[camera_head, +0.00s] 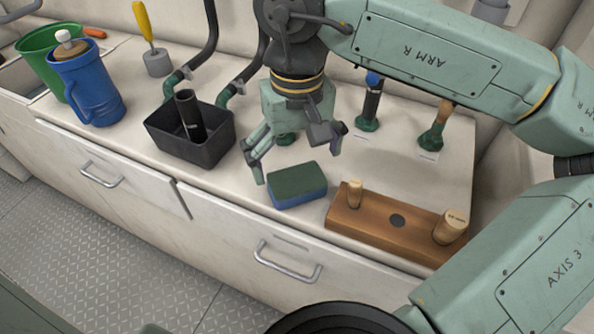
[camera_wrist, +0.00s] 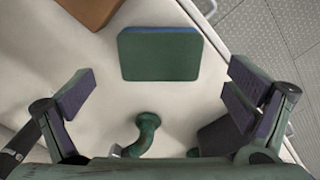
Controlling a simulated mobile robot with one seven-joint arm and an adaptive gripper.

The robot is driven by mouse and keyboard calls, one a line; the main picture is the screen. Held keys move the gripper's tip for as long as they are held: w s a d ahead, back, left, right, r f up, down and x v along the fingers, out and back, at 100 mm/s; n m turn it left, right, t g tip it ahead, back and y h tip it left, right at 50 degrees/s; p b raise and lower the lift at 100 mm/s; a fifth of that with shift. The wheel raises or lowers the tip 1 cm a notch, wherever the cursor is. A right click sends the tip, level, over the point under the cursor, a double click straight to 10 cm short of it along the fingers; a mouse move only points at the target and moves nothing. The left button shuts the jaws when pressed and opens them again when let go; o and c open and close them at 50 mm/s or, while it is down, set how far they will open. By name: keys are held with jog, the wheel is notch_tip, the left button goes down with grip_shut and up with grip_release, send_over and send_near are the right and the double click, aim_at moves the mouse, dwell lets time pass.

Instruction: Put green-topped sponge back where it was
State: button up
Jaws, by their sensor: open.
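The green-topped sponge (camera_head: 297,184), with a blue lower layer, lies flat on the white counter near its front edge. It also shows in the wrist view (camera_wrist: 159,54), ahead of the fingertips and lying between their lines. My gripper (camera_head: 293,152) is open and empty above the counter, behind the sponge and apart from it. Both fingers show in the wrist view (camera_wrist: 160,92), spread to either side. A green pipe fitting (camera_wrist: 147,135) stands on the counter below the gripper, partly hidden by it in the head view.
A wooden block (camera_head: 385,232) with pegs lies right of the sponge. A black bin (camera_head: 180,150) holding a dark cylinder stands left. Farther left are a blue jug (camera_head: 88,88) and a green bucket (camera_head: 38,62).

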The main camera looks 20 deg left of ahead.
aim_at(297, 179)
notch_tip(297, 179, up, 8)
jog(key=shift+f, duration=0.25)
dwell(0.4)
